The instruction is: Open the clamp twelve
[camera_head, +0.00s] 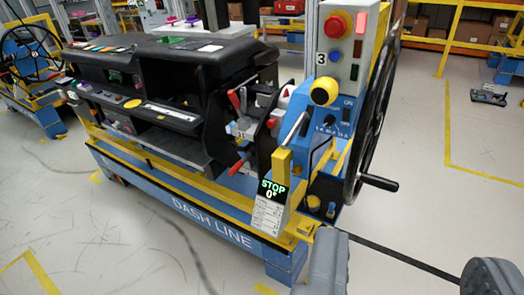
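A black dashboard module (160,75) sits on a blue and yellow stand marked DASH LINE (205,215). At its right end is a group of metal clamps with red-tipped handles. An upper red clamp handle (234,100) leans up and to the left, and a lower red clamp handle (236,167) sits below it. Small label plates (242,131) are between them, but I cannot read their numbers surely, so I cannot tell which clamp is twelve. My gripper (408,272) is at the bottom right, its two grey fingers wide apart and empty, away from the clamps.
A control box (345,50) with a red button and the number 3 stands right of the clamps. The grey floor at right is mostly free.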

